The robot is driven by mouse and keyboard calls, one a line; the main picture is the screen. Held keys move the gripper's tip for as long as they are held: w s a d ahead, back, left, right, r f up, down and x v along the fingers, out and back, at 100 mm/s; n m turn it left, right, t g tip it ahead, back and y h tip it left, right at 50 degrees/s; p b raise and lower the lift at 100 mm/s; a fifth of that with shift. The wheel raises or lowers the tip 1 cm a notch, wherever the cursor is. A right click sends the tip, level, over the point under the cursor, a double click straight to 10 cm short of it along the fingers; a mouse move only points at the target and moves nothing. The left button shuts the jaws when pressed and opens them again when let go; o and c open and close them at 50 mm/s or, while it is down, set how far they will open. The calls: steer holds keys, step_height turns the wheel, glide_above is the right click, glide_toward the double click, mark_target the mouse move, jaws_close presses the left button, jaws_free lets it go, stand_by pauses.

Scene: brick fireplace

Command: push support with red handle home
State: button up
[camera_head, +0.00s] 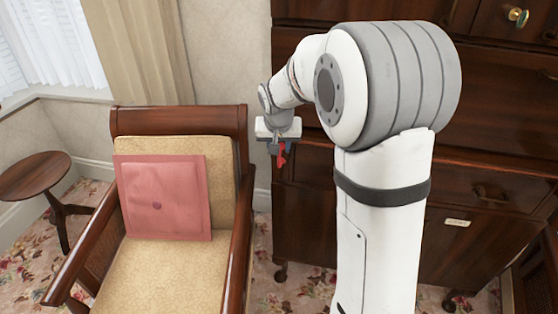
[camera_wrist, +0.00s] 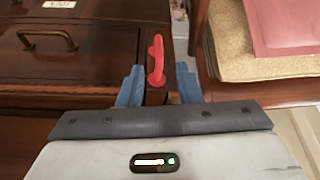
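The red handle (camera_wrist: 157,62) shows in the wrist view, upright in the picture, at the narrow reddish-brown wooden support (camera_wrist: 156,97). In the head view a small part of the red handle (camera_head: 282,158) shows just below my gripper (camera_head: 279,147). In the wrist view my gripper (camera_wrist: 159,80) has its two blue fingers apart, one on each side of the handle. No contact between the fingers and the handle is clear. My arm hides much of the cabinet front in the head view, and how far the support stands out cannot be told.
A dark wooden cabinet (camera_head: 303,215) with brass handles stands behind my arm. An armchair (camera_head: 178,121) with a pink cushion (camera_head: 160,197) is close on the left. A small round table (camera_head: 34,175) stands at far left. Carpet shows between chair and cabinet.

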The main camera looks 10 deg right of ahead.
mark_target(280, 157)
steer(key=x, duration=0.7)
steer(key=shift+w+f+p, duration=0.15)
steer(key=shift+f+p, duration=0.05)
steer(key=shift+p, duration=0.15)
jaws_close()
steer(key=shift+d, duration=0.15)
